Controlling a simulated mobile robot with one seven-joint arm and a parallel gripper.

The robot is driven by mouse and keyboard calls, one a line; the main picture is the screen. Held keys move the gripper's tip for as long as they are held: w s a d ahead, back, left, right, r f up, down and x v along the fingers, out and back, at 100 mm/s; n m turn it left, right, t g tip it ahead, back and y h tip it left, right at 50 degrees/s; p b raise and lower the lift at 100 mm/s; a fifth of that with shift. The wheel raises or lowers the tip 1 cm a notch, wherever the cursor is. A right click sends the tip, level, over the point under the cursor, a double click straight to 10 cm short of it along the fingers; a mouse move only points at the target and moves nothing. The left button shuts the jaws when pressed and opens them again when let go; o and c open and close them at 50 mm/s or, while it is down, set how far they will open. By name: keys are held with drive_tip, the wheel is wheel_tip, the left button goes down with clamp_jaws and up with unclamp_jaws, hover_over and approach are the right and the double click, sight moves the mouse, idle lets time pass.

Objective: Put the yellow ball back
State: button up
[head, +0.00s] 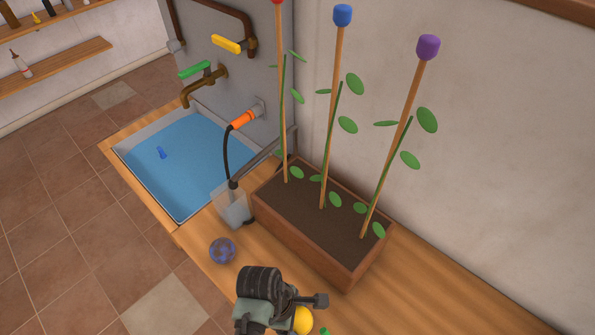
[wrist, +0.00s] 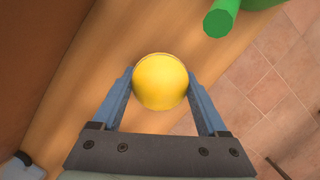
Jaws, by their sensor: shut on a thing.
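The yellow ball (wrist: 160,80) sits between the two blue-grey fingers of my gripper (wrist: 160,88) in the wrist view. The fingers touch it on both sides, so my gripper is shut on it. In the head view the yellow ball (head: 303,320) shows at the bottom edge, partly hidden by my gripper. It is over the wooden counter in front of the planter; its height above the wood is hard to tell.
A planter (head: 315,240) with several stakes stands against the wall. A patterned purple ball (head: 222,250) and a clear container (head: 232,205) are left of it, near the water basin (head: 180,165). A green cylindrical thing (wrist: 222,18) is close beyond the ball. The counter's right side looks clear.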

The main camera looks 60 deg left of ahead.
drive_tip(key=shift+f, duration=0.15)
drive_tip(key=o, duration=1.5)
drive_tip(key=v, duration=1.2)
drive_tip(key=shift+a, duration=0.1)
